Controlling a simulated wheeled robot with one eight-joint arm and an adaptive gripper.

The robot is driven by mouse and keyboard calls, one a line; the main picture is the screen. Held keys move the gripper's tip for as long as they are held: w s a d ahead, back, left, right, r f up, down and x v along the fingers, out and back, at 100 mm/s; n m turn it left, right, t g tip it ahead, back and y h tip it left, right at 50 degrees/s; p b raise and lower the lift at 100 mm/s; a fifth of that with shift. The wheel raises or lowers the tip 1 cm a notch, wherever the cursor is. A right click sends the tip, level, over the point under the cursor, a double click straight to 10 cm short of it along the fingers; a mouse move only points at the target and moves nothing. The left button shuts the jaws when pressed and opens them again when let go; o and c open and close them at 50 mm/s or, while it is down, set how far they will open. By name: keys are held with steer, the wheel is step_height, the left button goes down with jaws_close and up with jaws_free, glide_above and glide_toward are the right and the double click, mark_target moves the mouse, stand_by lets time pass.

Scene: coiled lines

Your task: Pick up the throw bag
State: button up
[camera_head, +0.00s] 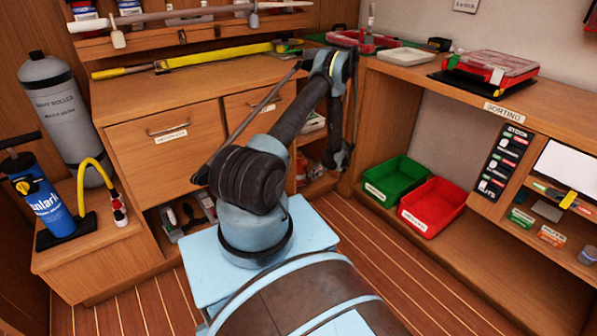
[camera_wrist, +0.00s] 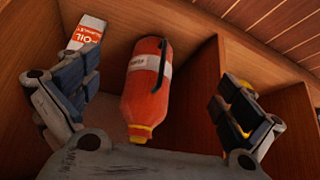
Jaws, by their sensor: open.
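A red-orange rounded object (camera_wrist: 146,90), which looks like the throw bag, shows in the wrist view. It has a white label band, a black strap along one side and a yellow end. It lies inside a wooden compartment. My gripper (camera_wrist: 160,93) is open, with one finger to the left of the bag and one to the right. Gaps show between the bag and both fingers, and nothing is held. In the head view my arm reaches down to the open shelf beside the drawers, and I cannot make out the bag clearly there.
A white-and-red oil carton (camera_wrist: 87,33) stands by the left finger. A wooden divider (camera_wrist: 207,85) is just right of the bag, close to the right finger.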

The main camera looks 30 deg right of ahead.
mark_target(305, 163)
steer(key=w+a, duration=0.1)
steer(key=w, duration=0.2)
steer(key=w+a, duration=0.1)
steer(key=w, duration=0.7)
steer(key=shift+a, duration=0.4)
steer(key=shift+x, duration=2.5)
steer(key=c, duration=1.5)
